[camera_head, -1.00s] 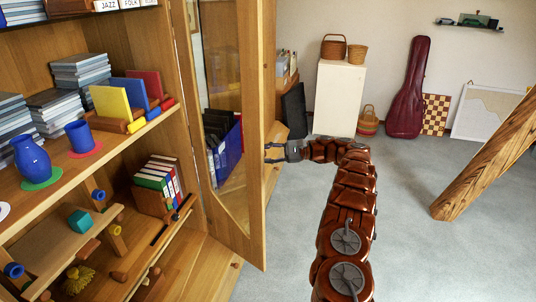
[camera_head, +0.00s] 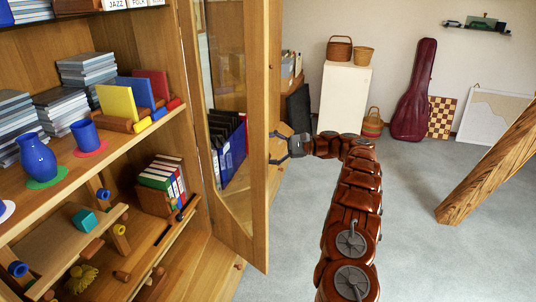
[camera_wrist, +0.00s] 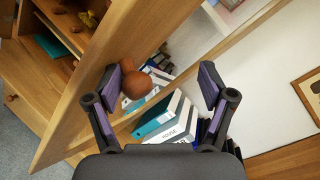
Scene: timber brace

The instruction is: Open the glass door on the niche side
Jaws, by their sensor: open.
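The glass door (camera_head: 260,200) has a wooden frame and stands swung out from the shelf unit in the head view. In the wrist view its wooden frame (camera_wrist: 108,68) runs diagonally. A round brown knob (camera_wrist: 137,85) sits on the frame, close to the left finger and between the two fingers. My gripper (camera_head: 274,148) is at the door's outer stile in the head view; it is open, with its fingers spread (camera_wrist: 160,85). I cannot tell whether a finger touches the knob. The knob is not clear in the head view.
The shelf unit at left holds a blue jug (camera_head: 36,158), a blue cup (camera_head: 87,135) and binders (camera_head: 163,178). Blue binders (camera_head: 228,148) show through the glass. A white cabinet (camera_head: 343,98) stands behind. A slanted timber brace (camera_head: 490,165) is at right. The grey floor between is clear.

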